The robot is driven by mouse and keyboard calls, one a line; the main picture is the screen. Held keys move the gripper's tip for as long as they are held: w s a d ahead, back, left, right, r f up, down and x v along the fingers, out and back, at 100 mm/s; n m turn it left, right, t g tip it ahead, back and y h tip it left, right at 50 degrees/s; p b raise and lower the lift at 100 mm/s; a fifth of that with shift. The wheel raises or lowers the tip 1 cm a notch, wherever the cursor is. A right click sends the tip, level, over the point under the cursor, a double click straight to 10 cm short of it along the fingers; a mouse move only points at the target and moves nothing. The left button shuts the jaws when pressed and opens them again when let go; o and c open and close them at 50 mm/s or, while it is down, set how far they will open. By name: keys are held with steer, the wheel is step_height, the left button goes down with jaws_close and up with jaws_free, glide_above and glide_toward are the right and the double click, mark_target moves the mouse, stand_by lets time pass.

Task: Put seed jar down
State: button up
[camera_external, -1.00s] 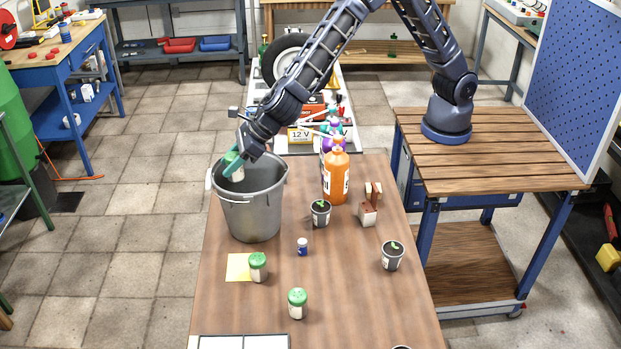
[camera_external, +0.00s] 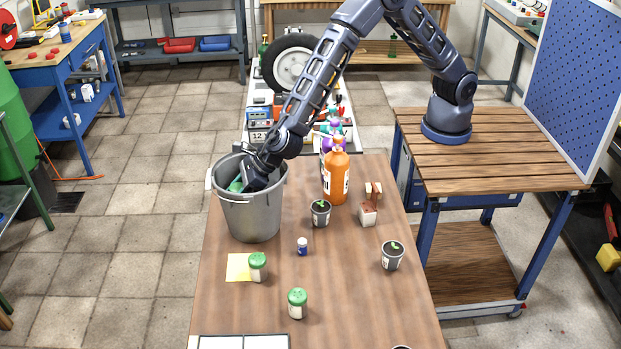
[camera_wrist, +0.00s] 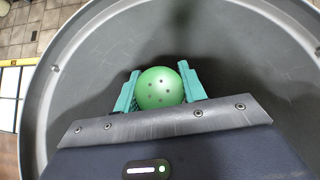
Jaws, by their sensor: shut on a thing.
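My gripper (camera_wrist: 159,91) has its teal fingers shut on the seed jar (camera_wrist: 160,88), with the jar's green, holed lid between them in the wrist view. The gripper and jar are down inside the grey metal bucket (camera_external: 253,219), below its rim. In the external view the gripper (camera_external: 237,186) is mostly hidden by the bucket wall, and the jar's body is hidden. In the wrist view the bucket wall (camera_wrist: 50,75) surrounds the jar. Whether the jar touches the bucket's floor cannot be told.
Two more green-lidded jars stand on the table, one by a yellow note (camera_external: 238,267) and one (camera_external: 297,303) nearer the front. Right of the bucket stand a small blue-and-white bottle (camera_external: 302,246), potted seedlings (camera_external: 320,213) and an orange bottle (camera_external: 336,180).

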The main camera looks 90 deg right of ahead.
steer(key=shift+f, duration=0.4)
steer(key=shift+f, duration=0.2)
steer(key=o, duration=0.8)
steer(key=shift+r, duration=0.5)
steer(key=v, duration=1.2)
steer(key=shift+r, duration=0.1)
